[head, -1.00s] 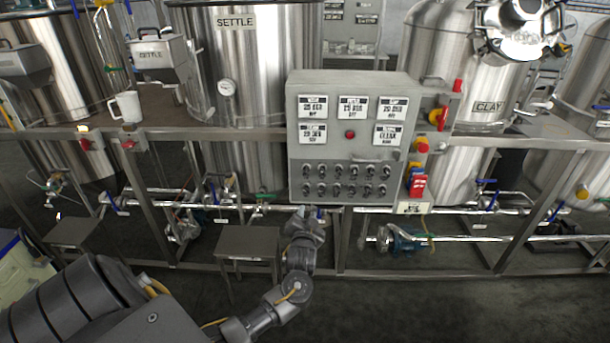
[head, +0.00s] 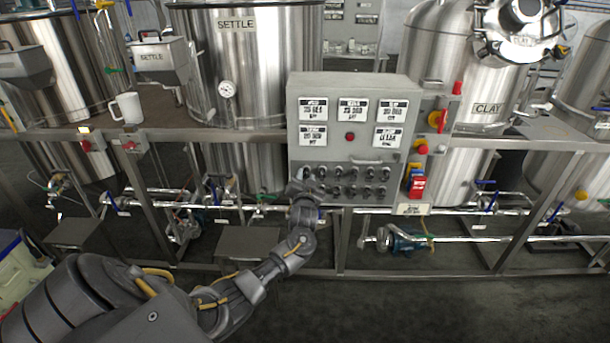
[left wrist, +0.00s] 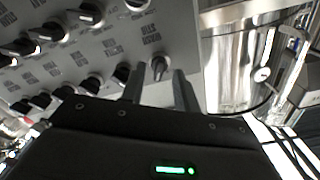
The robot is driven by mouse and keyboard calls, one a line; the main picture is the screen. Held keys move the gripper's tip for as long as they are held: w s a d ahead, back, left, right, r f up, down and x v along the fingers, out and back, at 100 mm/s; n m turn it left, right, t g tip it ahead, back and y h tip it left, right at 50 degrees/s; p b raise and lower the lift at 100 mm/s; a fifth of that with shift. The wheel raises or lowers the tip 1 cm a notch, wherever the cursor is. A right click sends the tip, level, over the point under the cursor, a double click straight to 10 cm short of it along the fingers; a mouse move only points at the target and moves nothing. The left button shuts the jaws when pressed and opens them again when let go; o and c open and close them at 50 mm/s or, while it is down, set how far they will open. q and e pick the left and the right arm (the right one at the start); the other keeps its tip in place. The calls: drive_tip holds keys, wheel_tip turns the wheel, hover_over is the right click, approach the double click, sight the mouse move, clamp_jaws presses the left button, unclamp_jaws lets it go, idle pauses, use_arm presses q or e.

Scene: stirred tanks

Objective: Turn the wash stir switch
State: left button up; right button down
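A grey control panel (head: 350,150) carries two rows of dark switch knobs (head: 353,182) on its lower front. My left gripper (head: 300,186) is at the lower left corner of the panel in the head view and hides the leftmost knobs there. In the left wrist view its two fingers are open, one on each side of an end knob (left wrist: 158,68), with gaps showing beside it. Other knobs (left wrist: 90,85) stand in rows to the left. My right gripper is not in view.
A red-and-yellow switch (head: 439,118) is on the right. Pipes (head: 240,207) run below the panel. A steel tank (head: 270,70) stands behind left.

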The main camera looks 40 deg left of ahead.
use_arm(q)
drive_tip(key=shift+w+a, duration=0.4)
drive_tip(key=shift+w, duration=0.2)
